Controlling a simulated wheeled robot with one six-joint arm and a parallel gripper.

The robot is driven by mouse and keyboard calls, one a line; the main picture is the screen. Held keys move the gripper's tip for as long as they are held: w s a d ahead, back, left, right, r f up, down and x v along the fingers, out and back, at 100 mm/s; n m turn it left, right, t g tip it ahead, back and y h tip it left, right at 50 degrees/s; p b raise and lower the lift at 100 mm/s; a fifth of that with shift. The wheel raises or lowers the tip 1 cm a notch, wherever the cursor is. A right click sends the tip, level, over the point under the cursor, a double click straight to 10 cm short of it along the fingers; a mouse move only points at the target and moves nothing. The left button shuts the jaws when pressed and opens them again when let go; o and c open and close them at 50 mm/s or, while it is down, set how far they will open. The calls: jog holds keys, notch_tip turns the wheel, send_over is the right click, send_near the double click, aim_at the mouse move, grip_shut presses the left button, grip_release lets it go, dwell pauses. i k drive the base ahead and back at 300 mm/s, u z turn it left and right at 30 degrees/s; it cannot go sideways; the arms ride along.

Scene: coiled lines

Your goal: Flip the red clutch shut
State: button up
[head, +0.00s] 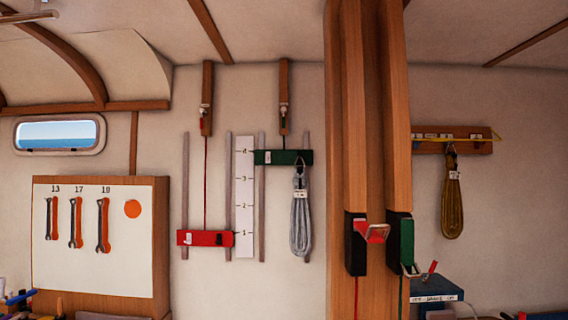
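The red clutch (355,245) is a dark block on the left face of the wooden post, right of centre in the head view. Its red lever (377,233) stands out from the block toward the right, with a pale edge on top, and looks raised. A red line (356,298) runs down below it. My gripper is not in view.
A blue box (436,288) with a small red handle stands right of the post. A red bar (205,238) and a green bar (283,157) hang by a white scale (244,185). Coiled lines hang at a grey coil (300,225) and a yellow coil (453,205).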

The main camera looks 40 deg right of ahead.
aim_at(368, 231)
jog(key=z, duration=3.65)
jog(key=k, duration=0.85)
jog(key=u, duration=1.6)
